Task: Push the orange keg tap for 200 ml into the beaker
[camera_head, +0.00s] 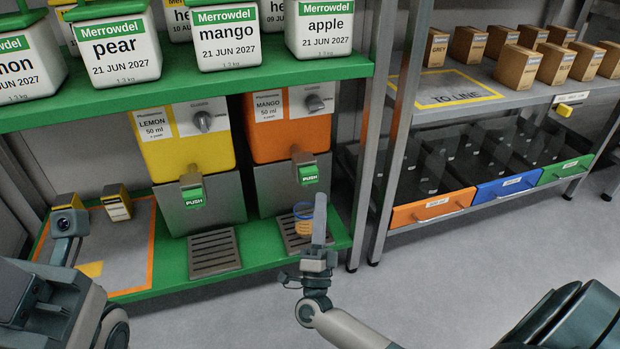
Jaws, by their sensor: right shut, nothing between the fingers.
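The orange mango keg (290,135), labelled 50 ml a push, stands on the green shelf. Its tap has a green PUSH button (308,174) at the front. A small clear beaker (302,215) with a bluish rim stands below it on the drip grate and looks orange lower down. My right gripper (319,200) is shut and empty, its fingers pointing up. They overlap the beaker's right side in the picture and sit below the button, apart from it. Whether they touch the beaker cannot be told. Part of my left arm (68,225) shows at left, but no left fingers show.
A yellow lemon keg (185,140) with its own green push button (194,197) and drip grate (214,252) stands to the left. White Merrowdel tubs (228,35) fill the shelf above. A metal shelf post (372,150) stands right of the mango keg. Floor in front is clear.

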